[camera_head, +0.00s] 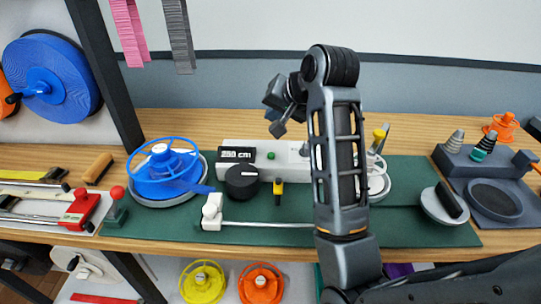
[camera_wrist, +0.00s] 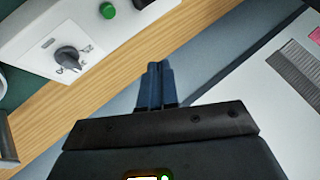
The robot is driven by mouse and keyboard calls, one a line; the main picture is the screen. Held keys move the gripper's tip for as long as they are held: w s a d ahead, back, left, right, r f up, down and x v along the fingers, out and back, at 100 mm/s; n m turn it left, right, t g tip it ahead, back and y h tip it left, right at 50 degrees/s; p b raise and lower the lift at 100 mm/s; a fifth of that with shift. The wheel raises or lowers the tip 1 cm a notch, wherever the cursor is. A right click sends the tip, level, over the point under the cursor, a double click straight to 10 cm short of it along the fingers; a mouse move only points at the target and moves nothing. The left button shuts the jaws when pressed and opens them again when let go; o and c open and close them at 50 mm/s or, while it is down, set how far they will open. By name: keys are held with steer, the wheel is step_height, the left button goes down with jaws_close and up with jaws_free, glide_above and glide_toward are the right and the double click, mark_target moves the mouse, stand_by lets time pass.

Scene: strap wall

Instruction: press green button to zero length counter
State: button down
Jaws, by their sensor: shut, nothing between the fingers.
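The green button (camera_head: 271,155) sits on the white counter unit (camera_head: 262,165), right of its black display (camera_head: 237,154), which reads 250 cm. The button also shows at the top of the wrist view (camera_wrist: 107,10). My gripper (camera_wrist: 157,68) has its fingers together with nothing between them. In the wrist view the fingertips are apart from the button, which lies up and to the left of them. In the head view my gripper is above and behind the unit, and my arm hides part of the unit's right side.
A grey selector knob (camera_wrist: 70,57) is on the unit near the button. A black knob (camera_head: 242,182) and a yellow-black tool (camera_head: 278,191) stand in front. A blue reel (camera_head: 163,170) is at left. Pink straps (camera_head: 128,30) and grey straps (camera_head: 178,35) hang on the wall.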

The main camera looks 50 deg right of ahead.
steer(key=b, duration=0.6)
glide_above(271, 156)
steer(key=f, duration=0.5)
steer(key=shift+s+d+f, duration=0.2)
steer(key=shift+s+f, duration=0.05)
steer(key=shift+f, duration=0.15)
steer(key=shift+f+b, duration=0.6)
steer(key=shift+f, duration=0.6)
steer(key=shift+f, duration=0.15)
steer(key=shift+f, duration=0.3)
steer(key=shift+f, duration=0.5)
stand_by(0.9)
steer(key=shift+r, duration=0.15)
steer(key=shift+r+p, duration=0.8)
steer(key=shift+p, duration=0.25)
